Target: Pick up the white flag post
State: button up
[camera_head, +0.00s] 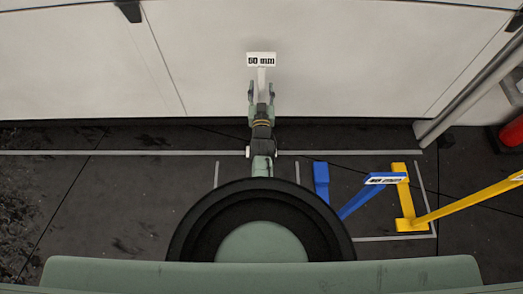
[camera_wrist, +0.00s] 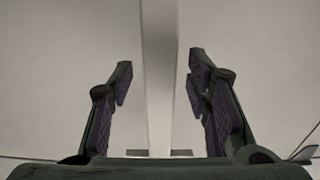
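The white flag post (camera_head: 262,76) stands in the upper middle of the head view, with a white flag carrying black marks (camera_head: 261,59) at its top. My gripper (camera_head: 261,92) is around the post below the flag, one finger on each side. In the wrist view the pale post (camera_wrist: 161,85) runs upright between the two fingers of my gripper (camera_wrist: 158,85). The fingers are open, with a narrow gap visible on each side of the post. The post's lower part and base are hidden behind my arm in the head view.
A large white panelled surface (camera_head: 340,60) is behind. The dark floor (camera_head: 120,200) at left is clear.

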grip_shut()
dwell(0.3)
dwell(0.5)
jog(key=shift+r, duration=0.1)
